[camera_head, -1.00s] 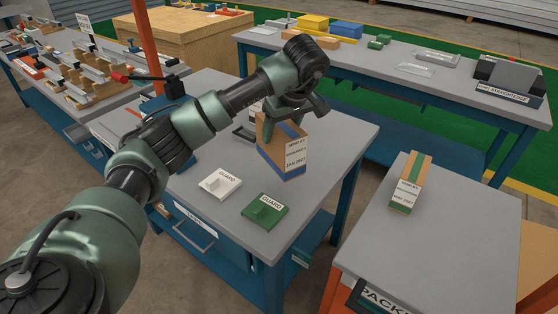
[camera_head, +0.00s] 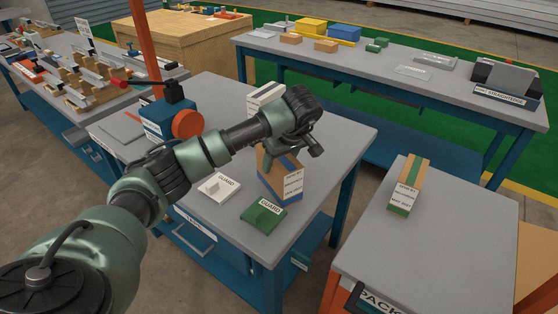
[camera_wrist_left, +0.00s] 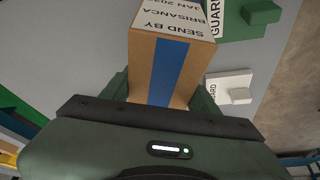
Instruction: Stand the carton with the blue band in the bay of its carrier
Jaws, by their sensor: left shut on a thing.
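The carton with the blue band (camera_head: 283,184) is brown with a white printed label. My left gripper (camera_head: 277,157) is shut on it from above, over the middle table. The carton looks close to upright, just behind the green guard block; I cannot tell whether its base touches the tabletop. In the left wrist view the carton (camera_wrist_left: 171,62) sits between the two green fingers of my left gripper (camera_wrist_left: 163,95), with its blue band facing the camera. I cannot make out the carrier's bay for certain. My right gripper is not in view.
A green guard (camera_head: 263,215) and a white guard (camera_head: 219,187) lie by the front of the table (camera_head: 330,130). A white slatted box (camera_head: 265,95) and a blue machine with an orange disc (camera_head: 187,123) stand behind. A green-banded carton (camera_head: 409,186) lies on the right bench (camera_head: 450,240).

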